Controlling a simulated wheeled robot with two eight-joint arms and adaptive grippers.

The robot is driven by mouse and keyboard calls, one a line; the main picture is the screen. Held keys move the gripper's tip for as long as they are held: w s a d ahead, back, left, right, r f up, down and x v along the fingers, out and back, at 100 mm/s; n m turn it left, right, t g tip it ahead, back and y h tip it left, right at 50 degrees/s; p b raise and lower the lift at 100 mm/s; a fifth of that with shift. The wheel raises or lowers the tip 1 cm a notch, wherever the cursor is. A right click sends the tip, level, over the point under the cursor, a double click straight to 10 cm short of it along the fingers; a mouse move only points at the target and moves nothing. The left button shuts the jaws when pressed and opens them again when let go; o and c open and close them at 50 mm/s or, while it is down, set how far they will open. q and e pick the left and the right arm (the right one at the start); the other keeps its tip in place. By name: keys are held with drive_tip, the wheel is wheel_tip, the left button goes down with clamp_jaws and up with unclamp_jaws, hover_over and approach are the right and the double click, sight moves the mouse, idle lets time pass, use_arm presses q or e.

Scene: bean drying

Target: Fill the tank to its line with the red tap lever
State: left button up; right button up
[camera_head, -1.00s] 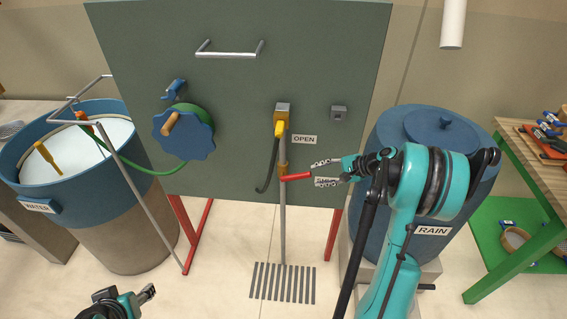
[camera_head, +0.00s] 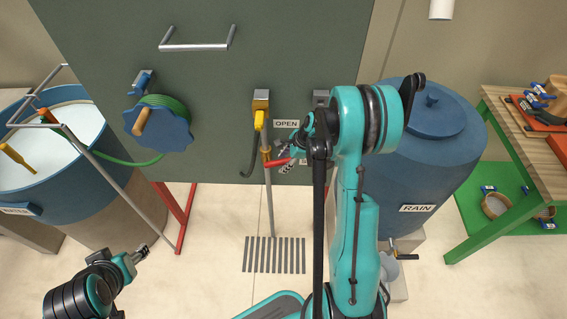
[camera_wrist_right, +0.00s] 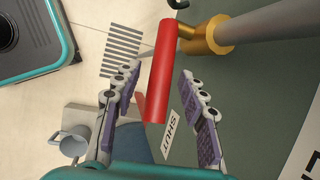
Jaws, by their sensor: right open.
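The red tap lever (camera_head: 278,162) sticks out to the right from the brass valve (camera_head: 266,153) on the grey standpipe. My right gripper (camera_head: 287,160) is at the lever. In the right wrist view the red lever (camera_wrist_right: 158,75) lies between the two open fingers (camera_wrist_right: 158,70), with a gap visible on each side. The "SHUT" label (camera_wrist_right: 171,134) is beyond it; the "OPEN" label (camera_head: 286,124) is above the lever. The blue tank (camera_head: 70,165) at the left holds pale water; its fill line cannot be made out. My left gripper (camera_head: 140,253) is low at the left, away from everything.
A blue hose reel (camera_head: 158,130) with green hose hangs on the dark panel, the hose running to the tank. A blue rain barrel (camera_head: 425,175) stands right of my right arm. A floor grate (camera_head: 274,255) lies below the tap. A workbench (camera_head: 540,150) is at the far right.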

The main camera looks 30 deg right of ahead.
drive_tip(key=shift+w+a+f, duration=0.1)
drive_tip(key=shift+a+f, duration=0.05)
drive_tip(key=shift+f, duration=0.15)
clamp_jaws()
drive_tip(key=f+t+y+b, duration=0.1)
drive_tip(key=b, duration=0.2)
drive_tip(key=f+t+y+b, duration=0.1)
drive_tip(key=y+b, duration=0.1)
drive_tip(key=b, duration=0.1)
drive_tip(key=shift+s+f+b, duration=0.2)
drive_tip(key=shift+f+b, duration=0.05)
drive_tip(key=shift+b, duration=0.05)
